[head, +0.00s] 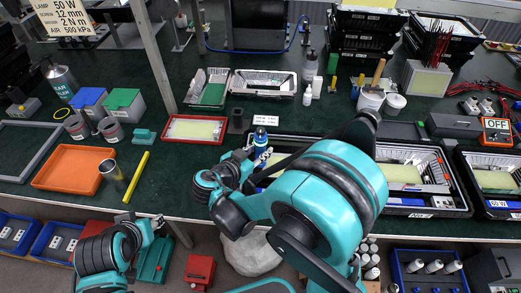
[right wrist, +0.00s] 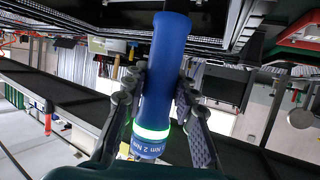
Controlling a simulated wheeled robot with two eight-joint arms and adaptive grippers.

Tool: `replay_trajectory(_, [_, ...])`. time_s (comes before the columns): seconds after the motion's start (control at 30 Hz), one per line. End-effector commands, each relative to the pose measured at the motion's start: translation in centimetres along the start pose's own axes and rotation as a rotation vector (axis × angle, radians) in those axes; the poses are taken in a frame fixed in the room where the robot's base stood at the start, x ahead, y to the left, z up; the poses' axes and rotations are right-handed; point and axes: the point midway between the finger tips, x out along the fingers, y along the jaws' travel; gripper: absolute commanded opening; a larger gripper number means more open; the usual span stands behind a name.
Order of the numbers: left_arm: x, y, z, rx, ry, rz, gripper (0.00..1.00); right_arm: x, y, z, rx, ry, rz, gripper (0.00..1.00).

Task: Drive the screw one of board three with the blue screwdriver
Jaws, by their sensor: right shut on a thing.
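The blue screwdriver (right wrist: 165,65) is upright in the right wrist view, with a lit green ring and "Nm" lettering near its lower end. My right gripper (right wrist: 157,98) is shut on it, one finger on each side. In the head view the screwdriver's blue end (head: 260,136) shows beside my right gripper (head: 258,158), above the table's front edge; my right arm hides much of it. Housings with pale boards stand in black trays at the right (head: 405,172). I cannot tell which board is board three, and no screw is clear. My left gripper (head: 157,222) is low at the lower left; its fingers are unclear.
A red tray (head: 168,136) and an orange tray (head: 41,184) lie left of my right arm. A yellow bar (head: 137,177) lies between them. White housings (head: 263,92) stand farther back. A grey post (head: 152,55) rises behind.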

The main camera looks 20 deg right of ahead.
Motion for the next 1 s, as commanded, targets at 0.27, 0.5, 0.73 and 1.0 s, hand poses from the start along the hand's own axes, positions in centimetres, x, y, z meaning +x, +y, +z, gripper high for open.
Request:
replay_trajectory(0.27, [-0.1,0.0,0.0,0.0,0.0,0.0,0.4,0.0,0.0,0.1,0.0,-0.006,0.0,0.0])
replay_trajectory(0.5, [-0.6,0.0,-0.5,0.0,0.0,0.0,0.4,-0.4,0.0,-0.8,0.0,-0.003,0.0,0.0])
replay_trajectory(0.73, [-1.2,0.0,-0.9,0.0,0.0,0.0,0.4,-0.8,0.0,-1.8,0.0,-0.001,0.0,0.0])
replay_trajectory(1.0, [-1.9,0.0,-1.3,0.0,0.0,0.0,0.4,-1.1,0.0,-2.8,0.0,0.0,0.0,0.0])
